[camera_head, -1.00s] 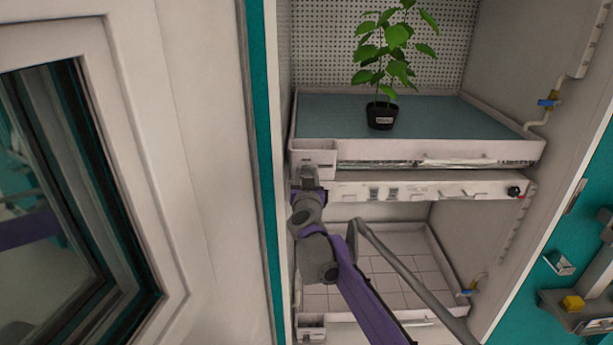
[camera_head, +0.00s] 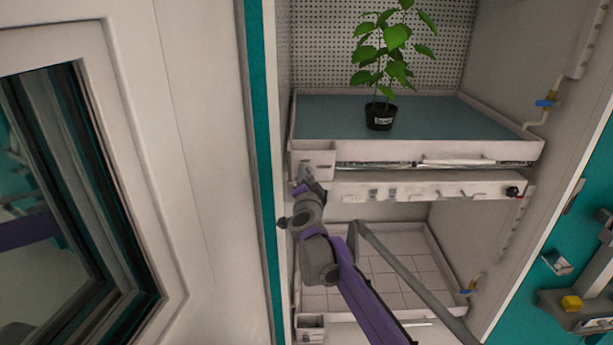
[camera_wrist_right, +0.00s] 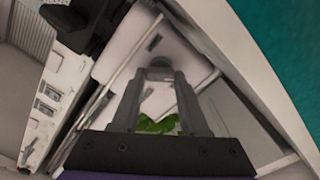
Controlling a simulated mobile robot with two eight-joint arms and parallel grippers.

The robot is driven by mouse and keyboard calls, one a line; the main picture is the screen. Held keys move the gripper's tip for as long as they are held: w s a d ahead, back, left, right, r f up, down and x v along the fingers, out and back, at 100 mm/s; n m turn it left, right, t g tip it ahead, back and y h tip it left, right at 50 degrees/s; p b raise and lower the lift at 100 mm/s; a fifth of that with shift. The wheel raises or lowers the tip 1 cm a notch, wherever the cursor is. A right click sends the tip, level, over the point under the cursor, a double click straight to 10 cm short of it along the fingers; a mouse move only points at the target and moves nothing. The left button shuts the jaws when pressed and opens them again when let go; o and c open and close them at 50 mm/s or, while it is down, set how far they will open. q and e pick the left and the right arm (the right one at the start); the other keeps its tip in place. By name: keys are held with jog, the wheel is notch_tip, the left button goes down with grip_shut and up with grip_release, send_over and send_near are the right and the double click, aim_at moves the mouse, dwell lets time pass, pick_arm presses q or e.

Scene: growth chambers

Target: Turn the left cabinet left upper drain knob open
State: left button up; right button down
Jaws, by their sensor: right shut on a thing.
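The cabinet's upper tray (camera_head: 420,150) has a small white drain box (camera_head: 312,160) at its left front corner. My right gripper (camera_head: 306,178) is just below that box, at the left end of the white front panel. In the right wrist view my right gripper (camera_wrist_right: 160,72) has its fingers converging on a small grey rounded piece (camera_wrist_right: 160,61), which looks like the drain knob. It is shut on it. In the head view the gripper hides the knob, and I cannot tell how far it is turned. My left gripper is not in view.
A potted plant (camera_head: 380,115) stands on the upper tray. The white front panel (camera_head: 430,189) runs right from my gripper. A tiled lower tray (camera_head: 400,285) lies below, partly behind my right arm. A white door with a window (camera_head: 200,150) fills the left.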

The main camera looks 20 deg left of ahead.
jog(key=m, duration=0.3)
jog(key=shift+m+p, duration=0.3)
jog(key=shift+f+m+p, duration=0.15)
jog(key=shift+m+p, duration=0.2)
jog(key=shift+m, duration=1.45)
jog(key=shift+c, duration=2.1)
grip_release()
